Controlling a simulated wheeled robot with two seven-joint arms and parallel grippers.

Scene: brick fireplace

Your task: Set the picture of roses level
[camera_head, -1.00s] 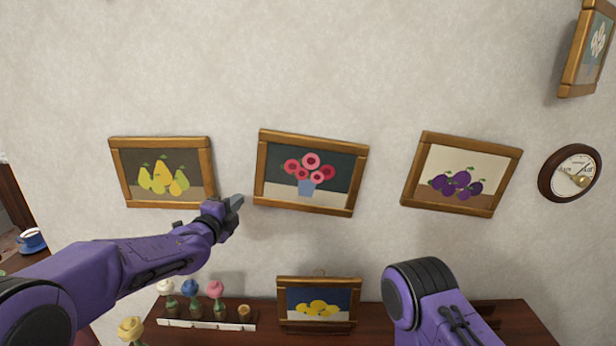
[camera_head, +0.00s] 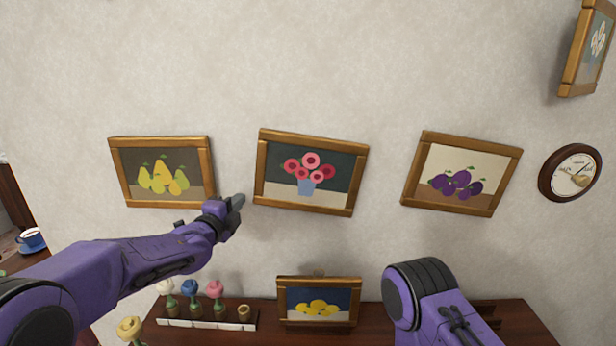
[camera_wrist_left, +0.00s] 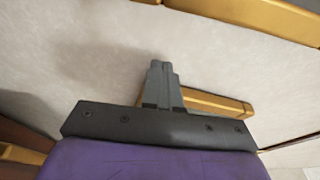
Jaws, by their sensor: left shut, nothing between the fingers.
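The picture of roses (camera_head: 312,173) hangs in the middle of the wall in a wooden frame, with pink-red flowers in a blue vase. It is tilted, its right side lower than its left. My left gripper (camera_head: 238,201) is shut and empty, just left of the frame's lower left corner. In the head view I cannot tell whether it touches the frame. In the left wrist view the closed fingers (camera_wrist_left: 160,82) stand out before the wall, apart from the golden frame bar at the upper right (camera_wrist_left: 245,17). My right gripper is out of view; only part of that arm shows.
A pear picture (camera_head: 162,172) hangs left, a plum picture (camera_head: 461,174) right, and a round clock (camera_head: 570,173) beyond it. Below, a lemon picture (camera_head: 318,301) and a rack of flowers (camera_head: 207,322) stand on a dark wooden surface. Bare wall lies between the pictures.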

